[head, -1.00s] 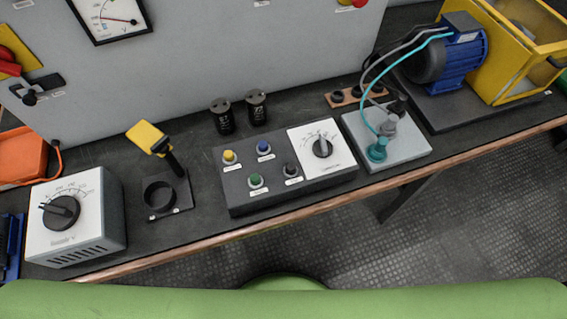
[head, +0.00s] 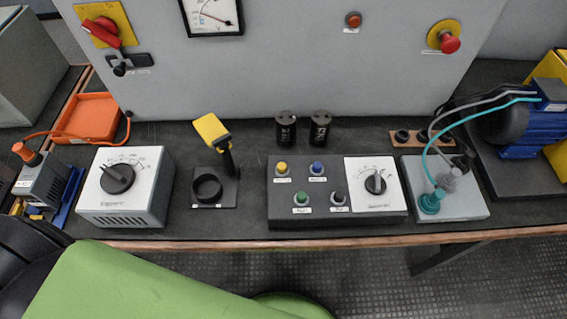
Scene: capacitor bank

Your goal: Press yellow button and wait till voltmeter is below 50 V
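The yellow button (head: 282,168) is at the upper left of the dark control box (head: 320,217) in the middle of the bench. Blue, green and black buttons sit beside and below it. The voltmeter (head: 212,15) is on the grey panel at the top, cut off by the picture's upper edge. Its red needle lies low across the dial; the exact reading is too small to tell. A green and black part of my arm fills the lower left. Neither of my grippers shows, and nothing touches the yellow button.
Two black capacitors (head: 320,128) stand behind the box. Red emergency button (head: 450,43) is on the panel.

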